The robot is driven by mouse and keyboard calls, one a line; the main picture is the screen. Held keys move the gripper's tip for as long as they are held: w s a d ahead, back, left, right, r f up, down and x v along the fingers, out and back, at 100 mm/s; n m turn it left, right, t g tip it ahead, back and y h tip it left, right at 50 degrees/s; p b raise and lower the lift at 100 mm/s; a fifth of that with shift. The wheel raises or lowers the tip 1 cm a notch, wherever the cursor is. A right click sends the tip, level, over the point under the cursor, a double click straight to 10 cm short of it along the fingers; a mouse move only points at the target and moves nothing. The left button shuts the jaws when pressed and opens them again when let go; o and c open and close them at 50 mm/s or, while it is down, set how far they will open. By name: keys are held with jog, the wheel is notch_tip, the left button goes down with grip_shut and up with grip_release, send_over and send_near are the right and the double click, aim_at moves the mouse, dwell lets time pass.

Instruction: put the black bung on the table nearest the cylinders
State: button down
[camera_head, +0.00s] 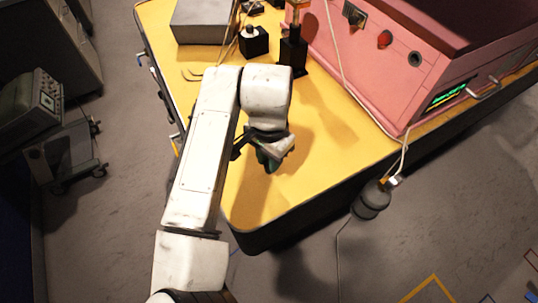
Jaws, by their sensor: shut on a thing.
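My gripper (270,163) is over the yellow table (335,165), near its front left corner, at the end of my white arm. It is shut on a small dark thing, mostly hidden by the gripper itself. A little green shows at the fingers. I cannot tell from this view whether the held thing is the black bung, nor how high it is above the table. No separate black bung is clear to see elsewhere. No group of cylinders is clear in this view.
A pink cabinet (350,70) fills the table's right side. A grey box (200,22), a black block with a white top (253,42) and a black stand (292,55) are at the back. The tabletop right of my gripper is clear.

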jog(key=shift+f, duration=0.4)
jog(key=shift+f+b, duration=0.35)
jog(key=shift+f, duration=0.15)
jog(key=c, duration=0.8)
grip_release()
jog(key=shift+c, duration=0.2)
